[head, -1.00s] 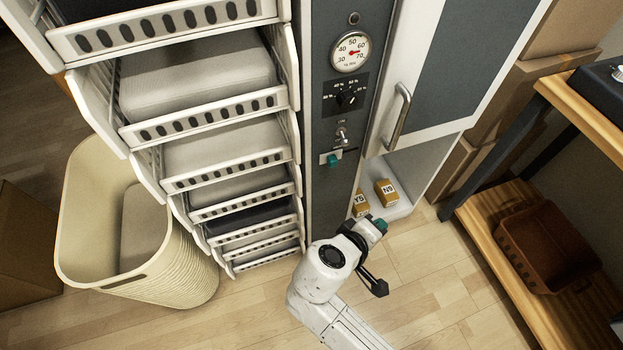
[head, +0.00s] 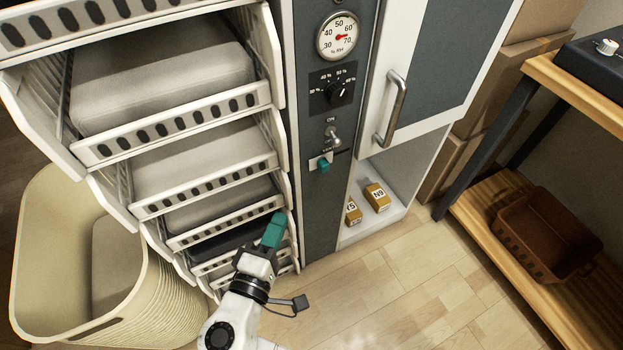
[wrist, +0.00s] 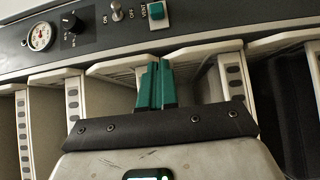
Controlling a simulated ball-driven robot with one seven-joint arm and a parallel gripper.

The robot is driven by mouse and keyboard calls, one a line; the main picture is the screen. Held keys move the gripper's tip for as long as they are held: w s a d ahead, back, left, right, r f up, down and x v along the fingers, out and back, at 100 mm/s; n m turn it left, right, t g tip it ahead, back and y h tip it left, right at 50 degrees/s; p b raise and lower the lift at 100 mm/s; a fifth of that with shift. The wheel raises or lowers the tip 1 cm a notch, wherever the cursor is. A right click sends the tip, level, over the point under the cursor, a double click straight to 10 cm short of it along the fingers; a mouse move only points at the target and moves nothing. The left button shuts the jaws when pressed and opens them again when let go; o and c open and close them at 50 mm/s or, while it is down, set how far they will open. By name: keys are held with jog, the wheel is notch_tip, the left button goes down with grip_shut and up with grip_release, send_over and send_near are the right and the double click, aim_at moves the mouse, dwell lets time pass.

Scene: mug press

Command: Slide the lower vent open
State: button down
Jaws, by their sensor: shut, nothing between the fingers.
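A small teal slider knob (head: 323,164) on a pale plate sits low on the dark control panel (head: 318,205), below the toggle switch. In the wrist view the teal knob (wrist: 156,11) is at the top edge beside the label VENT. It is the only vent control I see. My gripper (head: 274,228) has teal fingers and is in front of the lower shelves, left of and lower than the knob in the head view. In the wrist view the fingers (wrist: 154,84) are together and empty, apart from the knob and pointing toward the panel side.
Above the knob are a toggle switch (head: 332,137), a dial (head: 337,92) and a round gauge (head: 339,37). A door handle (head: 391,108) sticks out to the right. White slatted shelves (head: 205,180) stand left, close to my gripper. A cream basket (head: 160,295) and wooden bench (head: 500,215) flank clear floor.

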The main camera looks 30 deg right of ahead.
jog(key=b, duration=0.1)
send_near(318, 166)
jog(key=w, duration=0.4)
jog(key=shift+w+d, duration=0.15)
jog(key=shift+d, duration=0.05)
jog(key=shift+s+d+r, duration=0.1)
jog(key=shift+s+d, duration=0.1)
jog(key=shift+d, duration=1.65)
jog(key=shift+d, duration=2.1)
